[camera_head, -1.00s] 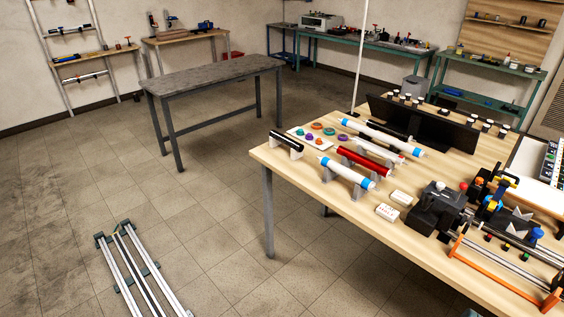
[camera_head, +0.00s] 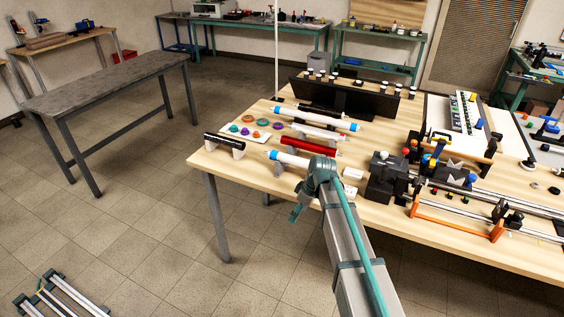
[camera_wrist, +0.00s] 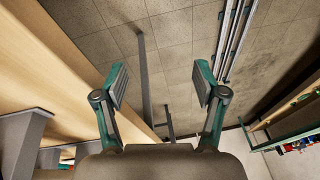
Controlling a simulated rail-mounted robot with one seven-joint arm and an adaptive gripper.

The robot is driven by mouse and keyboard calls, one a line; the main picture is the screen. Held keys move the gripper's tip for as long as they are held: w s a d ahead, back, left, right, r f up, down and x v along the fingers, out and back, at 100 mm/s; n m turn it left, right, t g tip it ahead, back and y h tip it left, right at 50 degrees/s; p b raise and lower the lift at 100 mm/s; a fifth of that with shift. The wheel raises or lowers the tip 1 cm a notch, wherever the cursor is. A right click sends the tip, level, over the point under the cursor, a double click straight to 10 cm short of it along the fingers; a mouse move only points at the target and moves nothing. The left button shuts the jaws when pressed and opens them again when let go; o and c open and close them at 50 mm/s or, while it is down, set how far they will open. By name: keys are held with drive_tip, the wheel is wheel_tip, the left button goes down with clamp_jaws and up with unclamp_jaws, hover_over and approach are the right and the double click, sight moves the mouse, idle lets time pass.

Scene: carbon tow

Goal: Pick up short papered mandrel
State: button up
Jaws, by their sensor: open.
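A white mandrel with blue bands (camera_head: 290,158) lies on stands near the table's front edge, its right end hidden behind my arm. Two more white mandrels lie behind it: a middle one (camera_head: 318,132) and a longer one with blue ends (camera_head: 325,118). I cannot tell for sure which is the short papered one. My gripper (camera_head: 297,212) hangs in front of the table edge, nearer the camera than the mandrels. In the wrist view my gripper (camera_wrist: 160,83) is open and empty, with floor and a table leg between its fingers; no mandrel shows there.
A red mandrel (camera_head: 308,146) and a black one (camera_head: 224,142) lie close by on stands. Colored rings (camera_head: 248,130) lie behind the black one. Black fixtures (camera_head: 386,178) and an orange-handled rail (camera_head: 455,222) take up the right. The wooden table edge (camera_wrist: 60,50) runs along the gripper's left in the wrist view.

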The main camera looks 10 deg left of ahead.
sight(297, 159)
drive_tip(key=w+r+n+t+b, duration=0.3)
drive_tip(key=w+r+t, duration=0.2)
drive_tip(key=w+r, duration=1.1)
drive_tip(key=p+x, duration=0.1)
drive_tip(key=x, duration=0.2)
drive_tip(key=shift+s+a+f+p, duration=0.1)
drive_tip(key=shift+s+f+p, duration=0.1)
drive_tip(key=shift+s+p, duration=0.15)
drive_tip(key=shift+a+p+x, duration=0.2)
drive_tip(key=shift+p+x, duration=0.9)
drive_tip(key=shift+x, duration=1.55)
drive_tip(key=shift+r, duration=0.1)
drive_tip(key=c, duration=1.3)
clamp_jaws()
drive_tip(key=shift+r, duration=0.1)
